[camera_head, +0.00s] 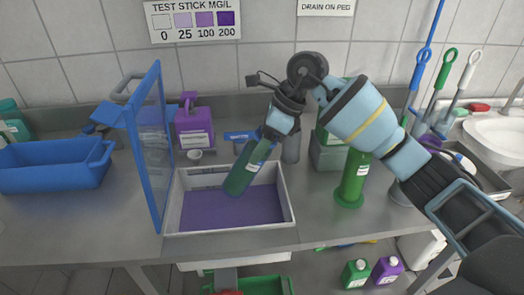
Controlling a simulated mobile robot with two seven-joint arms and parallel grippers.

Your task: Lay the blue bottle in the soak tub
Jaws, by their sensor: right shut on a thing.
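My right gripper (277,122) is shut on a bottle (246,172) with a dark green-teal body, a pale label and blue near its top. The bottle is tilted, its lower end down and to the left, over the white-rimmed tub (288,207) with a purple inside. Whether its lower end touches the purple surface I cannot tell. The gripper fingers are partly hidden by the wrist and the bottle. A clear panel with a blue frame (157,150) stands upright at the tub's left side. My left gripper is not in view.
A blue bin (55,166) stands at the left. A purple jug (194,128) is behind the tub, and a green bottle (352,180) stands to its right. Upright brushes (447,70) and a sink (500,128) are at the far right.

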